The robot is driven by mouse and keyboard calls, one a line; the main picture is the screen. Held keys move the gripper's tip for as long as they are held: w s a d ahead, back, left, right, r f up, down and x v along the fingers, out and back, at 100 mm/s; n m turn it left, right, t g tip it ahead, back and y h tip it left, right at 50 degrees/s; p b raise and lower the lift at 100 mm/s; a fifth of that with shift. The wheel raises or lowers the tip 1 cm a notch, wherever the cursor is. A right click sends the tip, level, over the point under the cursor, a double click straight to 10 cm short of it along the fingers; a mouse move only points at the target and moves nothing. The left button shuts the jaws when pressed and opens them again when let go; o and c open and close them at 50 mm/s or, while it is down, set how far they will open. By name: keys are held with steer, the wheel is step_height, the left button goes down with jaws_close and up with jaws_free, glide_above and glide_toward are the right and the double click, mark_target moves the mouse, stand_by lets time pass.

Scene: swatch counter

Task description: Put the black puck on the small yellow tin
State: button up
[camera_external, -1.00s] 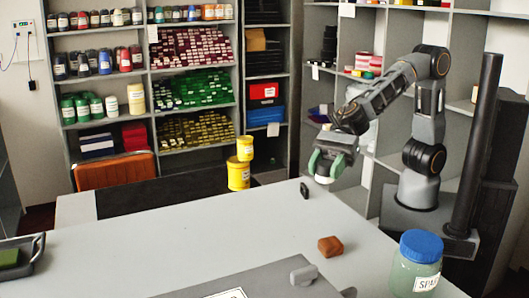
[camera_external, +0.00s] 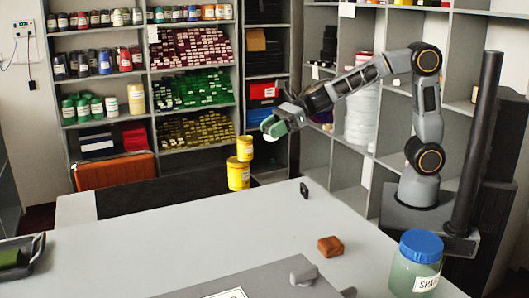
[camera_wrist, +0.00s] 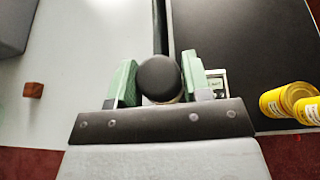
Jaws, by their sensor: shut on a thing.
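My gripper (camera_external: 271,126) has green fingers and is shut on the black puck (camera_wrist: 159,76). The puck's round black face shows between the fingers in the wrist view, with a pale part below it. In the external view a white part shows under the fingers. The small yellow tin (camera_external: 245,148) stands on top of a larger yellow tin (camera_external: 239,176). My gripper is up and to the right of the small tin in the external view, apart from it. Both tins show at the right edge of the wrist view (camera_wrist: 303,104).
The grey counter (camera_external: 200,235) is mostly clear. On it are a brown block (camera_external: 330,247), a small black upright thing (camera_external: 304,190), a grey piece (camera_external: 303,270) and a blue-lidded jar (camera_external: 417,262). A dark tray (camera_external: 37,262) lies left. Full shelves (camera_external: 146,70) stand behind.

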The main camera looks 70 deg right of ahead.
steer(key=w+d+r+m+t, duration=0.1)
steer(key=w+d, duration=0.2)
steer(key=d, duration=1)
steer(key=w+d+r, duration=0.2)
steer(key=d, duration=1)
steer(key=n+g+p, duration=0.1)
steer(key=g+p, duration=0.1)
steer(key=p, duration=0.2)
glide_above(246, 137)
steer(key=s, duration=0.1)
steer(key=f, duration=0.8)
steer(key=shift+s+a+f, duration=0.1)
steer(key=shift+a, duration=0.15)
steer(key=shift+w+f+p, duration=0.3)
steer(key=shift+w+f, duration=0.15)
steer(key=shift+f, duration=0.15)
steer(key=f, duration=0.1)
steer(key=f+p, duration=0.1)
steer(key=shift+w+f, duration=0.2)
steer(key=shift+f, duration=0.5)
steer(key=shift+f+t+y, duration=0.15)
steer(key=shift+t+y, duration=0.15)
